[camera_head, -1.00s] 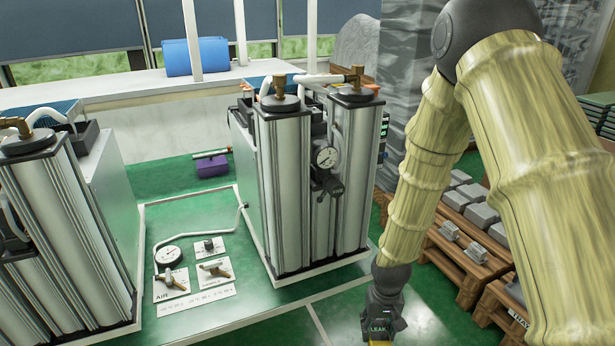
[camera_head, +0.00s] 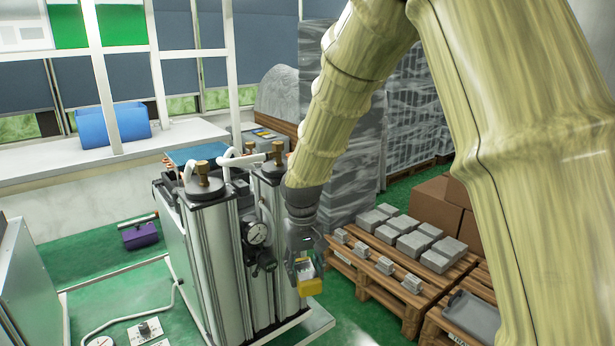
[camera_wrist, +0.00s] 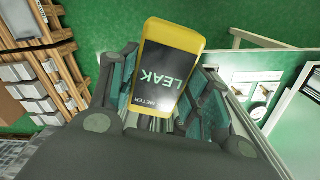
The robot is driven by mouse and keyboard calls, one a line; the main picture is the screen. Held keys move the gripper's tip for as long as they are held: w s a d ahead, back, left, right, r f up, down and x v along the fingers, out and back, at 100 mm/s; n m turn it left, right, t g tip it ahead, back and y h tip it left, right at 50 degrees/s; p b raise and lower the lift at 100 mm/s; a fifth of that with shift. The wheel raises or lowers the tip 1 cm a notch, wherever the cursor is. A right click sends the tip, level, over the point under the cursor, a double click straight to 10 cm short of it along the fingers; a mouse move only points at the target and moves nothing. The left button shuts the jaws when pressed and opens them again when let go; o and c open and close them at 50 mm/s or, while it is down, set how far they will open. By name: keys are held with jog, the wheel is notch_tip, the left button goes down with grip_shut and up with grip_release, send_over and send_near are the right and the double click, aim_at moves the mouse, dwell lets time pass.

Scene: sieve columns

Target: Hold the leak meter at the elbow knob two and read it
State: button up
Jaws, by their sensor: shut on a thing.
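My gripper (camera_head: 302,262) is shut on the leak meter (camera_head: 309,286). The meter is a yellow block with a dark face. In the wrist view the meter (camera_wrist: 168,65) sits between both fingers of my gripper (camera_wrist: 165,90), and its face reads "LEAK METER". Two silver columns stand left of my gripper in the head view. Brass elbow fittings with knobs top the left column (camera_head: 203,172) and the right column (camera_head: 279,150). I cannot tell which is knob two. The meter is beside the right column, below its top and apart from the fittings. No reading shows.
A round gauge (camera_head: 257,232) is on the columns' front. A pallet with grey blocks (camera_head: 400,235) stands to the right. A purple box (camera_head: 139,235) lies on the green floor at the left. White pipes (camera_head: 240,160) run across the column tops.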

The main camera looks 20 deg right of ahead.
aim_at(307, 270)
notch_tip(307, 270, up, 23)
jog(key=p, duration=0.5)
jog(key=shift+s+d, duration=0.15)
jog(key=shift+s, duration=0.1)
jog(key=w, duration=0.9)
jog(key=shift+w, duration=0.25)
dwell(0.5)
dwell(0.6)
